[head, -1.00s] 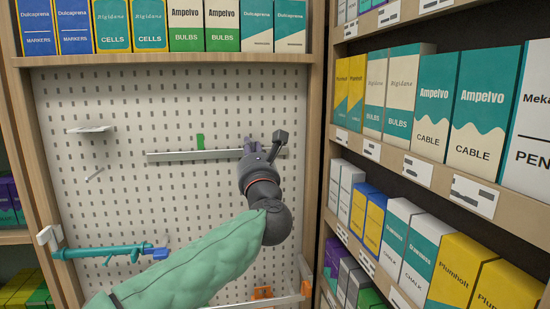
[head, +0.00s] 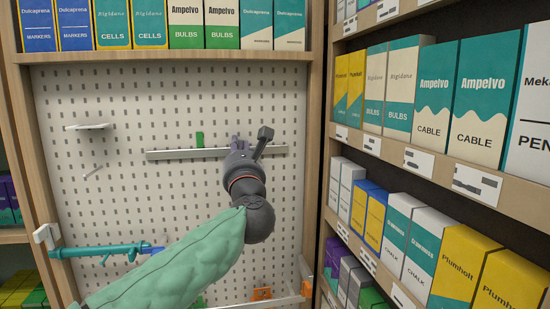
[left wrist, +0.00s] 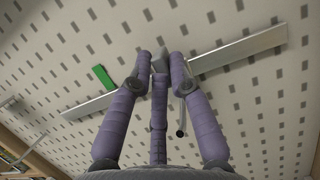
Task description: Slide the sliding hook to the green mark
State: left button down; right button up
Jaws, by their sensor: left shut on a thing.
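The left gripper (head: 238,146) is at the pale rail (head: 170,154) on the pegboard, right of the green mark (head: 199,139). In the left wrist view, its purple fingers (left wrist: 160,60) are shut on the grey sliding hook (left wrist: 160,64) on the rail (left wrist: 240,50). A thin grey rod with a dark tip (left wrist: 181,120) hangs beside the right finger, apparently part of the hook. The green mark (left wrist: 103,76) stands just above the rail, left of the fingers, with a gap between. In the head view the gripper hides most of the hook.
Orange pieces (head: 262,293) sit at the bottom. Wooden shelves of boxes (head: 433,100) stand close on the right. The rail's left part is clear.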

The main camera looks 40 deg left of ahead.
pick_arm(q)
jog(key=shift+s+a+f+b, duration=0.25)
jog(key=shift+s+a+b, duration=0.65)
jog(key=shift+s, duration=0.15)
jog(key=shift+s+a, duration=0.1)
jog(key=shift+s, duration=0.1)
jog(key=shift+s+a+b, duration=0.55)
jog(key=shift+s, duration=0.1)
jog(key=shift+s+a+r+b, duration=0.1)
jog(key=shift+s+a+b, duration=0.35)
jog(key=shift+s+a, duration=0.3)
jog(key=shift+s+a+r+b, duration=0.1)
jog(key=shift+s+a+b, duration=0.35)
jog(key=shift+s, duration=0.4)
jog(key=shift+s+a, duration=0.25)
jog(key=c, duration=1.4)
grip_release()
jog(key=shift+d, duration=0.1)
